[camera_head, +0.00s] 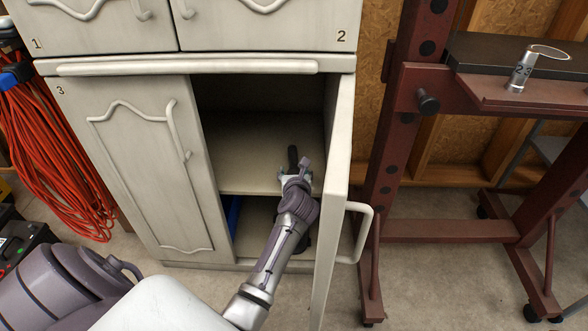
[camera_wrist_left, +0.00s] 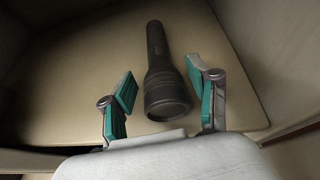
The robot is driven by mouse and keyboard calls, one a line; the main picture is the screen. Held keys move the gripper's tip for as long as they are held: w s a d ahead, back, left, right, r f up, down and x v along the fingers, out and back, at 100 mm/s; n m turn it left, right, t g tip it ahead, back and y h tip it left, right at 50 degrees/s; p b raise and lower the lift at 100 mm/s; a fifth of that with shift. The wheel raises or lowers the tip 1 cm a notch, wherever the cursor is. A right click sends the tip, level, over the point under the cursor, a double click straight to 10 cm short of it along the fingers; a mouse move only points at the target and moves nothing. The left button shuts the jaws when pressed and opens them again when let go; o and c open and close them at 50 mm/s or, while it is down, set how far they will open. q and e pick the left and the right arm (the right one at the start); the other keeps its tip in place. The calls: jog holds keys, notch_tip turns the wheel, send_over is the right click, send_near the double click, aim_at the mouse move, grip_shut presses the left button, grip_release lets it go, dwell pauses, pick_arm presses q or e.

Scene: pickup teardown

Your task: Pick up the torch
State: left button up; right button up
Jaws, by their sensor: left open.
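The torch (camera_wrist_left: 163,80) is a black flashlight lying on the cabinet's shelf (camera_wrist_left: 70,100). In the left wrist view its wide head is nearest me and its narrow tail points away. My left gripper (camera_wrist_left: 165,90) is open, with one green-padded finger on each side of the torch, the fingers apart from it. In the head view my left gripper (camera_head: 294,176) reaches into the open cabinet, and a dark part of the torch (camera_head: 292,157) shows just beyond it. The rest of the torch is hidden by the gripper there. My right gripper is not in view.
The open cabinet door (camera_head: 335,190), with its handle (camera_head: 362,232), stands close along the right of my left arm. The closed door (camera_head: 145,165) bounds the left side. A blue item (camera_head: 233,214) is in the lower compartment. A dark red frame (camera_head: 400,130) stands farther right.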

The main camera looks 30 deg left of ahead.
aim_at(294, 166)
pick_arm(q)
jog(key=b+x, duration=0.1)
jog(key=x, duration=0.2)
jog(key=shift+w+a+f, duration=0.15)
jog(key=shift+w+a, duration=0.05)
jog(key=shift+c, duration=0.2)
grip_shut()
